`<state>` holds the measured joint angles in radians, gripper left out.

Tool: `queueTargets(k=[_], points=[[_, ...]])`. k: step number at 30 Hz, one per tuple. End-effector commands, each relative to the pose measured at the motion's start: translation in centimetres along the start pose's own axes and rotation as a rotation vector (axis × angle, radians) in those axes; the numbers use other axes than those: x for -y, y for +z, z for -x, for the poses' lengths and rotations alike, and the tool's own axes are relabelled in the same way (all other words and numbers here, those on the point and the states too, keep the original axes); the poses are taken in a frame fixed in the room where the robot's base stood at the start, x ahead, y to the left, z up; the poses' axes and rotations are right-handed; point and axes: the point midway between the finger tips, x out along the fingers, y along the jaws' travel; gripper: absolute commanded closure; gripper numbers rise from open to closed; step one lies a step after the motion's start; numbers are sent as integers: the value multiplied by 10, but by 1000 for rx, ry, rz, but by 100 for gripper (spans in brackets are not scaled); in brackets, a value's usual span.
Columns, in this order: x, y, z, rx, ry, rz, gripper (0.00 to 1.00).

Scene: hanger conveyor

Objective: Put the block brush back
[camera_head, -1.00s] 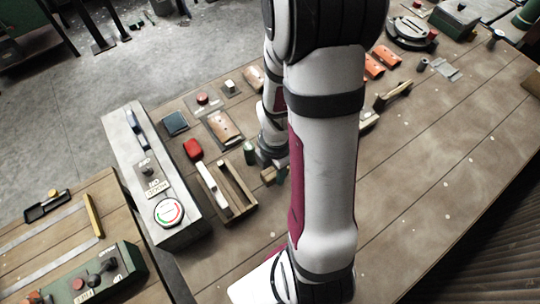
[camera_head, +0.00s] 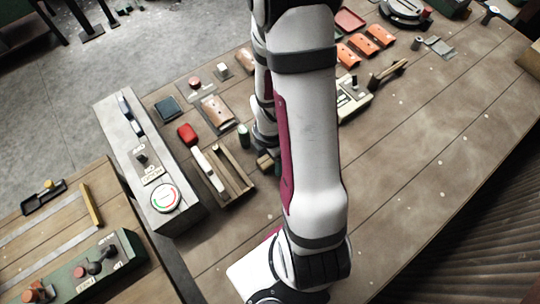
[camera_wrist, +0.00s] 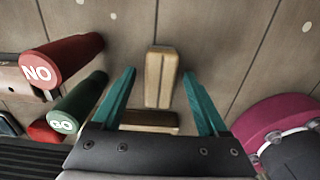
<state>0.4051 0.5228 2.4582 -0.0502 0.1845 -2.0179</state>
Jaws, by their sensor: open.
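In the wrist view a small wooden block (camera_wrist: 160,78), which looks like the block brush, lies on the planked bench between and beyond my fingertips. No bristles show. A second, darker wooden piece (camera_wrist: 148,121) lies crosswise closer to my palm, partly hidden by it. My gripper (camera_wrist: 160,78) is open and empty, its two teal fingers on either side of the block without visible contact. In the head view a small wooden block (camera_head: 265,161) shows beside my arm, which hides most of the gripper.
A red "NO" cylinder (camera_wrist: 62,59) and a green "GO" cylinder (camera_wrist: 76,107) stand close to my left finger. In the head view a wooden tray (camera_head: 243,183) and a grey panel with a dial (camera_head: 151,175) lie to the left. The bench front right is clear.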

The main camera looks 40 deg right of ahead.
Motion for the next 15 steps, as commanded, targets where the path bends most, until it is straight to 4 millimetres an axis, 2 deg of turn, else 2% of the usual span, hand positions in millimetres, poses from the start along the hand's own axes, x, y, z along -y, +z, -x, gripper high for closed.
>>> queueTargets(k=[5,8,15], points=[[0,0,4,0,1,0,23],[-1,1,19,2,5,0,23],[-2,1,95,5,10,0,23]])
